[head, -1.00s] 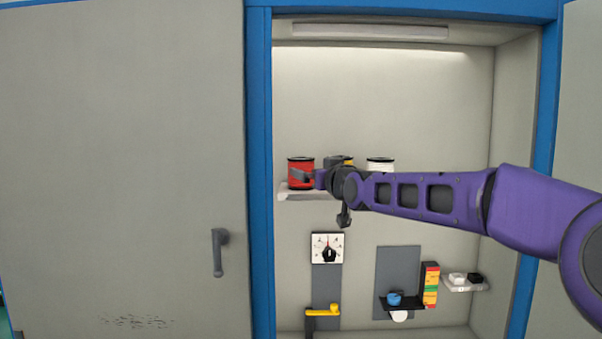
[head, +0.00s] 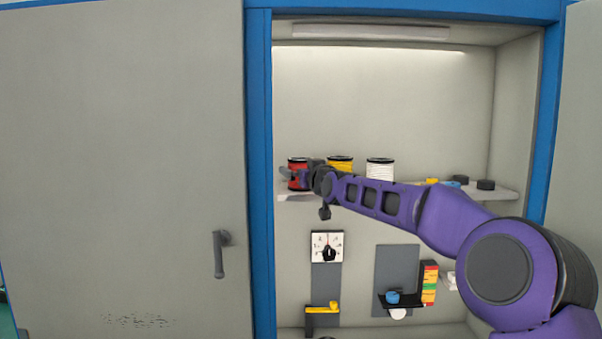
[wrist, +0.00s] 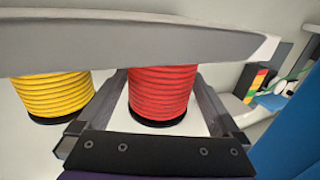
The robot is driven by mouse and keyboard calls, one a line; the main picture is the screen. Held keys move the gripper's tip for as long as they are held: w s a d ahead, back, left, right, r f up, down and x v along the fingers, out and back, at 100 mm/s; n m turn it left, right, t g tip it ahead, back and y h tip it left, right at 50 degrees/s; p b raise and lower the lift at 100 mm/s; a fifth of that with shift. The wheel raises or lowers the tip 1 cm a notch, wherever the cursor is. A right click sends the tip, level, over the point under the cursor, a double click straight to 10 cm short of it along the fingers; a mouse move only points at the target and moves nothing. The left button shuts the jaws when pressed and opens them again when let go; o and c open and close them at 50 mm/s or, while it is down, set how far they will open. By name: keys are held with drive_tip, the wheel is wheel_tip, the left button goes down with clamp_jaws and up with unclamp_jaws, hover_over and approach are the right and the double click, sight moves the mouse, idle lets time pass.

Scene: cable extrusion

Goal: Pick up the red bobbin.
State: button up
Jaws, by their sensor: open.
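The red bobbin (head: 298,163) stands at the left end of the upper shelf, partly hidden by my gripper (head: 297,175) in the head view. In the wrist view the red bobbin (wrist: 160,92) sits between the two fingers of my open gripper (wrist: 162,82). One finger lies on each side, with a visible gap on at least the right side. The black flange of the bobbin shows towards the palm. I cannot tell whether the left finger touches it.
A yellow bobbin (head: 341,162) stands close beside the red one, just outside a finger in the wrist view (wrist: 55,95). A white bobbin (head: 380,169) stands further right. The grey shelf (head: 510,192) also holds small caps. A dial (head: 327,246) is below. A blue frame post (head: 258,200) stands left.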

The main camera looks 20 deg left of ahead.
drive_tip(key=c, duration=1.2)
